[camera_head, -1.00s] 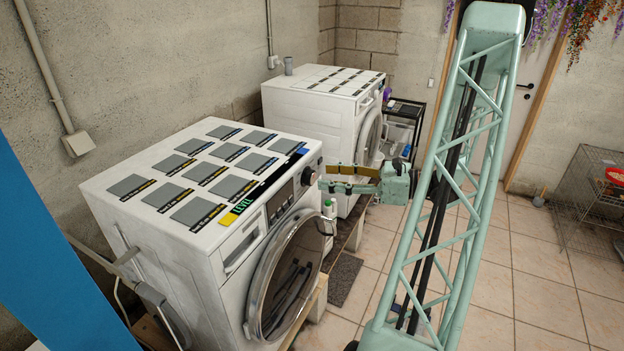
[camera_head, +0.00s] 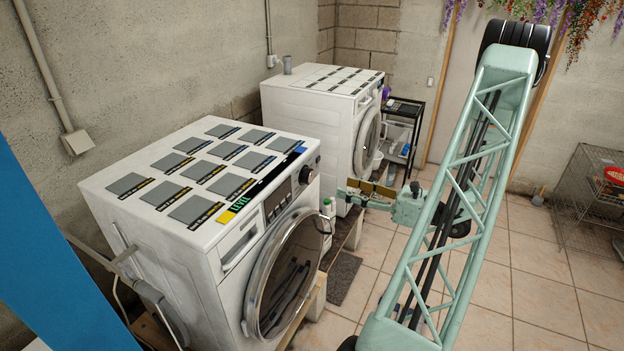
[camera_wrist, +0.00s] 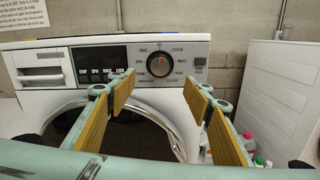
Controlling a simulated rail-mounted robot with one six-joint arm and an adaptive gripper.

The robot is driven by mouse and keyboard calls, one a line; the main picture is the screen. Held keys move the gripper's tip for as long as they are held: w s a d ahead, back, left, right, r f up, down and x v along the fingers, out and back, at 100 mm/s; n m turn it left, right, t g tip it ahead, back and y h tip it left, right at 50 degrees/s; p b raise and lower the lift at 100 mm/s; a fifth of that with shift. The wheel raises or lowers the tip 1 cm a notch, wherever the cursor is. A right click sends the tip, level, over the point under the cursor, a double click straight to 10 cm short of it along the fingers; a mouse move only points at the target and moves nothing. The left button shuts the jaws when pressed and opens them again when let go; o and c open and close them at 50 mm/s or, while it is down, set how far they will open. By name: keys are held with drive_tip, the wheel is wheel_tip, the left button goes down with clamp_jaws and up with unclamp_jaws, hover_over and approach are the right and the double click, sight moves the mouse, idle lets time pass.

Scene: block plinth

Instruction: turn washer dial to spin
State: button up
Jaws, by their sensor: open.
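The near white washer (camera_head: 268,240) has a round dark dial (camera_head: 306,175) at the right of its control panel. In the wrist view the dial (camera_wrist: 160,64) faces me, with a small red-orange mark near its top and small labels around it that are hard to read. My gripper (camera_head: 345,191) is open and empty, out in front of the washer and apart from the dial. In the wrist view its two yellow-padded fingers (camera_wrist: 159,78) stand on either side, below the dial. The washer's round door (camera_head: 287,272) is below the panel, partly behind the fingers in the wrist view.
A second white machine (camera_head: 312,116) stands behind the first, with a dark shelf cart (camera_head: 405,128) beyond it. Small bottles (camera_wrist: 258,160) stand between the machines. A wire rack (camera_head: 588,205) is at the far right. The tiled floor (camera_head: 530,285) is clear.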

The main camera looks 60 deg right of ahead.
sight(312, 178)
drive_tip(key=shift+w, duration=0.15)
drive_tip(key=shift+w+a+p, duration=0.3)
drive_tip(key=shift+w+p, duration=0.1)
drive_tip(key=shift+w, duration=1.85)
drive_tip(key=shift+w+a+p, duration=0.25)
drive_tip(key=shift+w+p, duration=0.15)
drive_tip(key=shift+w, duration=1.8)
drive_tip(key=shift+w+a+p, duration=0.3)
drive_tip(key=shift+w+p, duration=0.1)
drive_tip(key=shift+w, duration=1.85)
drive_tip(key=shift+c, duration=0.4)
drive_tip(key=c, duration=0.8)
